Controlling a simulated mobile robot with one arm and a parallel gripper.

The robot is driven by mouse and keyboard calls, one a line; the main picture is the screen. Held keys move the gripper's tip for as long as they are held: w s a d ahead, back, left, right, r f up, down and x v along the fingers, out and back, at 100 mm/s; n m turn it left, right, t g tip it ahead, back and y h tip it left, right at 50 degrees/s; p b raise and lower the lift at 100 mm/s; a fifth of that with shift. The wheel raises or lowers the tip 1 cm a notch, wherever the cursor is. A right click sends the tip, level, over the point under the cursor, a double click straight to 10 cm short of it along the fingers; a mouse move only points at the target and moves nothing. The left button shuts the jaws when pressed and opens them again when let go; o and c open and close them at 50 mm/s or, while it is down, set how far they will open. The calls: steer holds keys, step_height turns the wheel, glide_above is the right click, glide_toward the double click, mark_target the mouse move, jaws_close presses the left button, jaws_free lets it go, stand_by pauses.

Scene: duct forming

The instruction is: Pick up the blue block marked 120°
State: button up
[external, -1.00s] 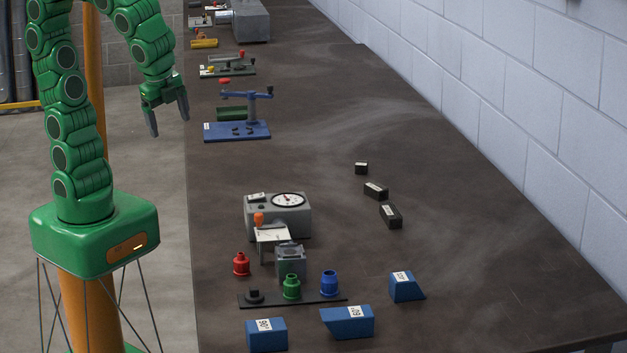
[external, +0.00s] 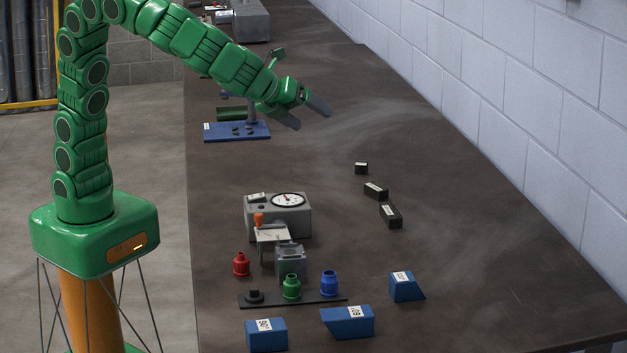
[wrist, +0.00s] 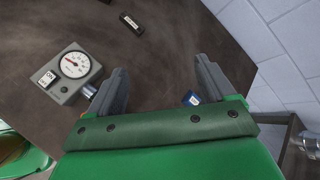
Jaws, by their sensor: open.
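Three blue blocks with white labels lie at the front of the bench in the external view: one at the left (external: 266,336), one in the middle (external: 348,323) and one set back at the right (external: 407,288). Their labels are too small for me to read 120° with certainty. My gripper (external: 308,113) is open and empty, high above the bench and well behind the blocks. In the wrist view its fingers are spread (wrist: 161,68). A small blue labelled piece (wrist: 190,99) shows beside the right finger, partly hidden; I cannot tell which it is.
A grey gauge box (external: 278,215) stands mid-bench, with red, green and blue fittings in front. Several black labelled blocks (external: 390,215) lie to its right. A blue-based device (external: 237,131) stands behind. A white block wall (external: 540,110) borders the bench's right side.

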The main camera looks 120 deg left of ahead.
mark_target(406, 281)
steer(key=w+d+f+m+t, duration=0.25)
steer(key=w+m, duration=0.35)
steer(key=w, duration=0.5)
steer(key=w+d+f+m+t, duration=0.25)
steer(key=w+m, duration=0.25)
steer(key=w, duration=0.5)
steer(key=shift+m, duration=0.3)
steer(key=f, duration=2.3)
steer(key=shift+w+d+f, duration=0.25)
steer(key=shift+d+f, duration=0.1)
steer(key=shift+d, duration=0.05)
steer(key=shift+x, duration=3.9)
steer(key=shift+c, duration=0.3)
steer(key=c, duration=1.2)
